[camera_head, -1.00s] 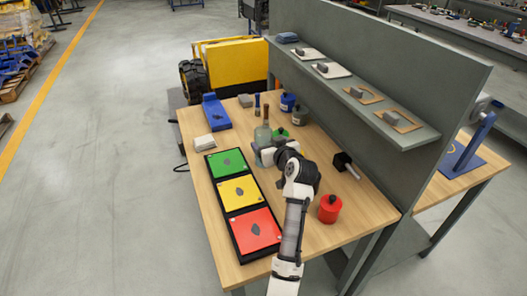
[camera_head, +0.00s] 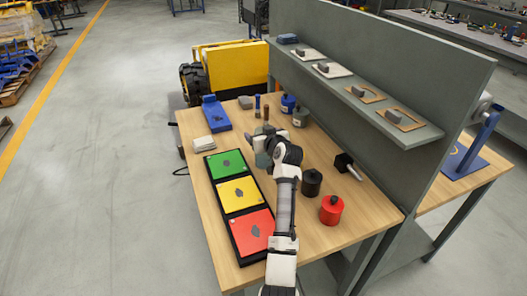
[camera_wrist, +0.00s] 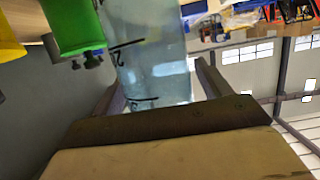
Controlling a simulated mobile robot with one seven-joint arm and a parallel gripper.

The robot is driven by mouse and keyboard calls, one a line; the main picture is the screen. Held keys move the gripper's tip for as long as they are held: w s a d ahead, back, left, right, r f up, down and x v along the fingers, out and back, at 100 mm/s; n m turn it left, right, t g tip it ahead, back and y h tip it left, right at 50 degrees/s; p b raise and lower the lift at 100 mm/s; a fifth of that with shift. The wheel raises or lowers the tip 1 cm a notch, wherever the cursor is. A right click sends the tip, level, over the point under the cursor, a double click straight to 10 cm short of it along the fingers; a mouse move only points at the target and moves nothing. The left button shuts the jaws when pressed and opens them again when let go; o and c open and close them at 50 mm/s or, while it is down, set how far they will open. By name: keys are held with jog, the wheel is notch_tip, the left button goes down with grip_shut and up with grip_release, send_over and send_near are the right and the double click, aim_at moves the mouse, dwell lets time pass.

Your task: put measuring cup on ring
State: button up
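The measuring cup (camera_wrist: 158,65) is a clear bluish vessel with black marks. In the wrist view it stands between the two fingers of my gripper (camera_wrist: 160,78), and its near end is close to the palm. The fingertips are very close to its sides; I cannot tell if they press on it. In the head view my gripper (camera_head: 262,138) is over the back middle of the table, and only a grey-green glassy part of the cup (camera_head: 263,159) shows beneath it. I cannot pick out the ring with certainty; a blue plate (camera_head: 476,160) with a yellow mark lies on the right table.
Green (camera_head: 226,163), yellow (camera_head: 238,192) and red (camera_head: 252,230) panels lie in a black tray at left. Black (camera_head: 311,183) and red (camera_head: 331,210) cans stand right of my arm. A green can (camera_wrist: 76,25) is close beside the cup. A grey shelf (camera_head: 350,75) overhangs the right side.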

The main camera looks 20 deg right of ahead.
jog(key=c, duration=1.4)
jog(key=shift+o, duration=0.2)
jog(key=shift+r, duration=0.15)
